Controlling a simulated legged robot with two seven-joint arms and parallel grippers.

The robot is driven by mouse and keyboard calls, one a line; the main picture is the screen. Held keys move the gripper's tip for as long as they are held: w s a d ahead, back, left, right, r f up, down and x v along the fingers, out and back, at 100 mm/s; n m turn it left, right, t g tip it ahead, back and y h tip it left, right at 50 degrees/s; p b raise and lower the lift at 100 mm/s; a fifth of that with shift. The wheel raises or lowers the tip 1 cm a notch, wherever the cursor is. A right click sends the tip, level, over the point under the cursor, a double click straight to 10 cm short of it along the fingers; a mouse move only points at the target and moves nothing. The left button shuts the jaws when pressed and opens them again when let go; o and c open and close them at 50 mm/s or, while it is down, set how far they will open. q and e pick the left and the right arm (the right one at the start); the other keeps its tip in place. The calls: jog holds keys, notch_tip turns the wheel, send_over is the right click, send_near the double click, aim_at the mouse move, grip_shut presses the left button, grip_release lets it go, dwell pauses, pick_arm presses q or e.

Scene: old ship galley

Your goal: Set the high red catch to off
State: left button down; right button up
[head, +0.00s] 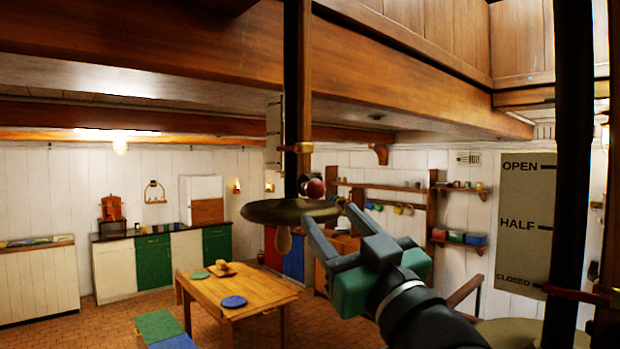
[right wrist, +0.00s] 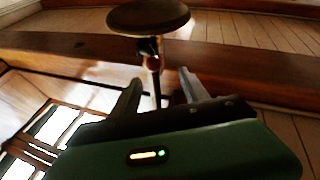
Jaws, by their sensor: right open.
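My right gripper (head: 330,216) is open and empty. Its fingers point up toward the knob from the lower right, close to the disc's right edge and apart from the knob. In the right wrist view the knob lies beyond the gap between the fingertips (right wrist: 160,80). My left gripper is not in view.
A second pole (head: 572,130) at right has a board (head: 525,205) marked OPEN, HALF, CLOSED. A heavy beam (head: 180,45) runs overhead. A wooden table (head: 262,295) stands below.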

aim_at(324, 192)
jog(key=p+x, duration=0.1)
jog(key=x, duration=0.2)
jog(key=d+p+x, duration=0.1)
jog(key=p+x, duration=0.1)
jog(key=x, duration=0.1)
jog(key=d+p+x, duration=0.1)
jog(key=p+x, duration=0.1)
jog(key=x, duration=0.2)
jog(key=shift+w+r, duration=0.15)
jog(key=shift+w, duration=0.6)
jog(key=shift+w+a, duration=0.4)
jog(key=shift+w, duration=0.35)
jog(key=shift+w+a+f, duration=0.25)
jog(key=shift+w+f, duration=0.05)
jog(key=shift+s+a, duration=0.1)
jog(key=shift+a, duration=0.05)
jog(key=shift+s+r, duration=0.15)
jog(key=shift+s, duration=0.15)
jog(key=c, duration=0.5)
jog(key=shift+w+d, duration=0.1)
jog(key=shift+d, duration=0.15)
jog(key=c, duration=0.5)
grip_shut()
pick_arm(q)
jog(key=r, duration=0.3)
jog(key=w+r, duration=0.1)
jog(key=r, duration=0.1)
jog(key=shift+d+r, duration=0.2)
pick_arm(e)
jog(key=shift+a, duration=0.1)
